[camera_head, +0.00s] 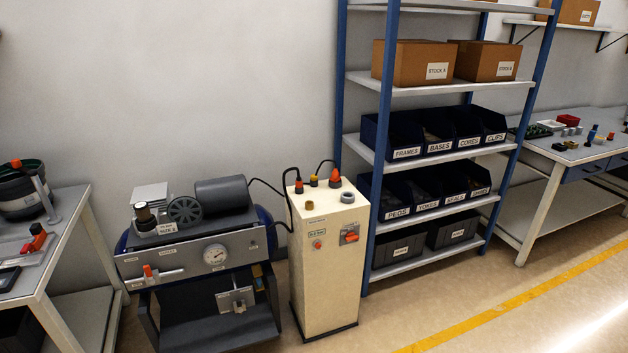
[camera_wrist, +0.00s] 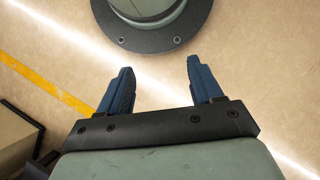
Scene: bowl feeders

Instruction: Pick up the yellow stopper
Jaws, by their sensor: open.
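A small yellow-orange piece (camera_head: 313,181) stands on top of the cream cabinet, in a dark fitting; it may be the yellow stopper, but it is too small to be sure. Another small yellowish piece (camera_head: 257,271) shows low in the dark tray under the grey machine, its shape unclear. My gripper (camera_wrist: 160,66) shows only in the wrist view, with its two blue fingers apart and nothing between them. The stopper is not visible in that view, which shows bare floor below the fingers.
The cream cabinet (camera_head: 325,265) also bears a red-orange knob (camera_head: 335,179) and a grey ring-like piece (camera_head: 347,197), with dark hoses beside them. The grey machine (camera_head: 200,250) stands to its left, a blue-framed shelf (camera_head: 427,83) with bins to its right. Worktables flank both sides; the front floor is clear.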

